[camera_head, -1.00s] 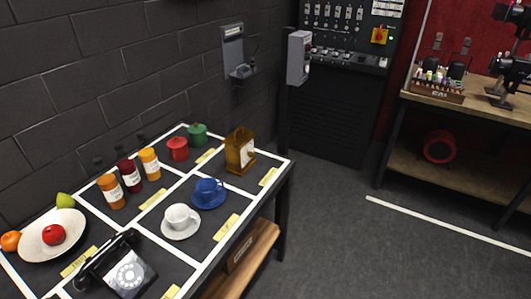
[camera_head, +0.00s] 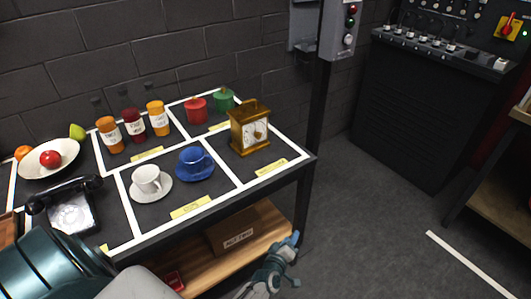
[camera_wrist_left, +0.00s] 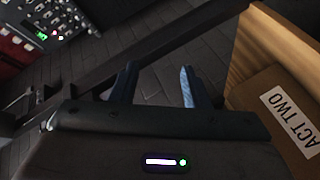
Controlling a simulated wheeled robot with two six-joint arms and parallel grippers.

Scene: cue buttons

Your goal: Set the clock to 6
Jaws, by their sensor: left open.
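The clock (camera_head: 250,130) is a gold-brown box with a handle on top and a white face. It stands upright at the right end of the prop table (camera_head: 304,160), its face toward the table's front. I cannot read the hands. My left gripper (camera_head: 290,262) is open and empty, in front of the table's right end, lower than the clock and apart from it. My right gripper is not in view.
A blue cup (camera_head: 194,163) and a white cup (camera_head: 147,180) stand left of the clock, with red (camera_head: 196,110) and green (camera_head: 223,99) pots behind. A cardboard box (camera_wrist_left: 275,105) marked ACT TWO sits on the lower shelf. A post with buttons (camera_head: 343,30) rises behind the table.

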